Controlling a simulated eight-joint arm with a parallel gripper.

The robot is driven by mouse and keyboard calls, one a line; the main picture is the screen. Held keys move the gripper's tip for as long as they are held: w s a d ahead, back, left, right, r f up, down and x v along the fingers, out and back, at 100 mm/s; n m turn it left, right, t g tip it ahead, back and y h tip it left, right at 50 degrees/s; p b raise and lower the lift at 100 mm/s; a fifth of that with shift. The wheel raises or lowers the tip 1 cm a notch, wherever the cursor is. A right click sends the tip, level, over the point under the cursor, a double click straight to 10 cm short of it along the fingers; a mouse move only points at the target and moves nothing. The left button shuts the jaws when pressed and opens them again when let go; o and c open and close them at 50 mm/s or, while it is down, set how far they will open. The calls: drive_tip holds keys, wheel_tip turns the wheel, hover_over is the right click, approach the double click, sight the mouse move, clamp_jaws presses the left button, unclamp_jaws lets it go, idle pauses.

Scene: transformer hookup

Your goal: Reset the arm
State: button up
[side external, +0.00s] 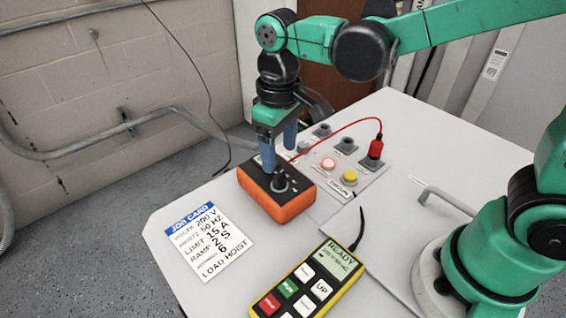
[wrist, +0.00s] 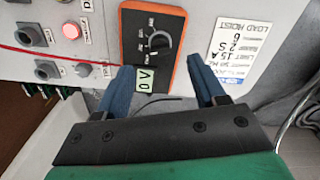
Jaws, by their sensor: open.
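My gripper (side external: 278,158) has two blue fingers, spread apart with nothing between them. In the side view it hangs fingers-down at the orange box (side external: 277,206), with one finger close to the black dial knob (side external: 280,181). In the wrist view my gripper (wrist: 161,66) is open, and the dial knob (wrist: 158,42) shows beyond the gap between the fingertips. I cannot tell whether a finger touches the box.
A panel with a lit red button (side external: 328,163), a yellow button (side external: 350,176) and a red plug (side external: 376,150) on a red cable is behind the box. A job card (side external: 210,243) and a yellow handheld unit reading READY (side external: 310,283) lie in front. A metal handle (side external: 440,195) stands at right.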

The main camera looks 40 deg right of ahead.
drive_tip(key=s+d+r+m+t, duration=0.2)
drive_tip(key=s+d+m+t, duration=0.1)
drive_tip(key=d+t, duration=0.4)
drive_tip(key=shift+s+d+r, duration=0.3)
drive_tip(key=shift+s+d, duration=0.25)
drive_tip(key=shift+d, duration=0.35)
